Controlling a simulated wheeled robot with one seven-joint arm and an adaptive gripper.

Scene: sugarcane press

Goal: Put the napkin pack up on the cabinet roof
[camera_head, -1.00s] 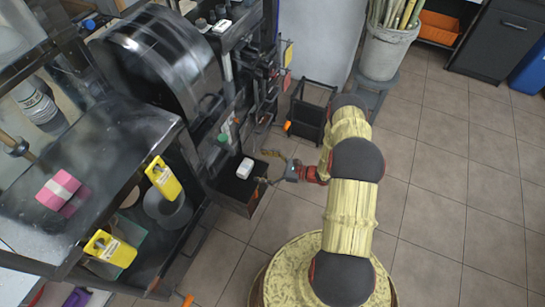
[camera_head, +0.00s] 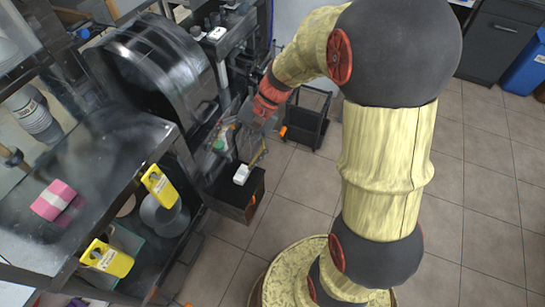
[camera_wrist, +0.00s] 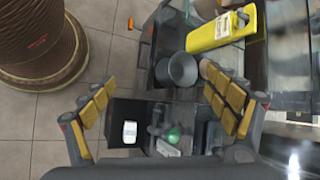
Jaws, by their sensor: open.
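A pink pack with a white band (camera_head: 54,200), which looks like the napkin pack, lies on the shiny dark top of the metal cabinet (camera_head: 110,190) at the left. Its reflection shows beside it. It is not seen in the wrist view. My gripper (camera_head: 236,142) is open and empty, well to the right of the pack, above the black box by the machine. In the wrist view its padded fingers (camera_wrist: 160,92) are spread wide, with nothing between them in contact.
A black curved machine (camera_head: 155,70) stands behind. Tiled floor is free at the right.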

